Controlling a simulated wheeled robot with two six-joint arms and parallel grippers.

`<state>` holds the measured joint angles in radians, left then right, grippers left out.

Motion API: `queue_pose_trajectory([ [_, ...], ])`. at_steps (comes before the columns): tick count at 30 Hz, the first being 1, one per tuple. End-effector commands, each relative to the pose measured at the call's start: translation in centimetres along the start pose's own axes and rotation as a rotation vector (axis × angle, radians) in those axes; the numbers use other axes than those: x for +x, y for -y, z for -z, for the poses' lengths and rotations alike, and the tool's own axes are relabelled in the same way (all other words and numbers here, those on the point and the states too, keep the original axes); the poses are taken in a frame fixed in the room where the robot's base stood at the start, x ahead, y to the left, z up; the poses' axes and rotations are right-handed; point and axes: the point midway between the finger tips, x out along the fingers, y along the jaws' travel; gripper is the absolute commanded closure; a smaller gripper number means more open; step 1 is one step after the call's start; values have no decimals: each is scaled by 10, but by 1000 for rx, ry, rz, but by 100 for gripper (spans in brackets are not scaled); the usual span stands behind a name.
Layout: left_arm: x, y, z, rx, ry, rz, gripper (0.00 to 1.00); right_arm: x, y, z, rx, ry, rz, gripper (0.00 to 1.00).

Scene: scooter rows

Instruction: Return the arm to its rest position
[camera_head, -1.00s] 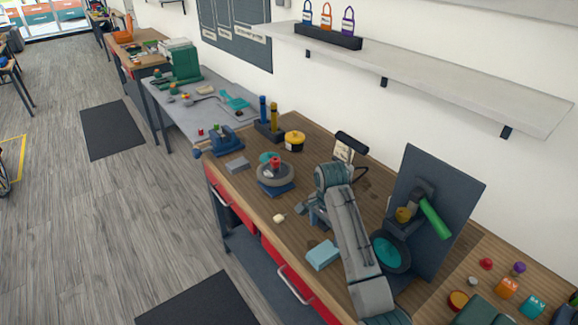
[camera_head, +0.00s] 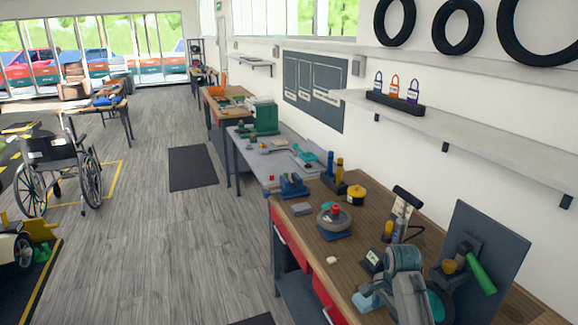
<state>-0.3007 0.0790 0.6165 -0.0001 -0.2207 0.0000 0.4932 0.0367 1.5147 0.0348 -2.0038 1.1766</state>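One grey arm of mine comes up from the bottom right edge of the head view, over the wooden workbench (camera_head: 350,270). Its rounded dark wrist joint is near the front right of the bench. The gripper (camera_head: 376,291) is mostly hidden by the wrist, close to a light blue block (camera_head: 363,301); I cannot see its fingertips clearly, nor whether it touches the block. My other arm, the left, is not in view.
A dark upright panel with a green-handled tool (camera_head: 480,273) is close on the right. A round grey part (camera_head: 333,217) and blue vise (camera_head: 292,186) are farther left.

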Motion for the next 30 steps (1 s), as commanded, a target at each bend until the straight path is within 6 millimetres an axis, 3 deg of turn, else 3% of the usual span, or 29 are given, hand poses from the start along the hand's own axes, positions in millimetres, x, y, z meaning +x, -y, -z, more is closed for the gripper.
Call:
queue_pose_trajectory([
  [4,0,1,13,0,-20,1,64,13,-15,-4,-48,-9,7,20],
  [11,0,1,9,0,-13,1,64,32,-43,-11,-146,-31,24,20],
  [17,0,1,7,0,-11,1,64,52,-79,-21,-275,-62,45,20],
  [20,0,1,4,0,-6,1,64,62,-106,-30,-367,-84,55,20],
  [24,0,1,-1,1,0,1,64,74,-158,-48,-548,-130,75,20],
  [30,0,1,1,1,-2,1,64,70,-231,-76,-826,-209,95,20],
])
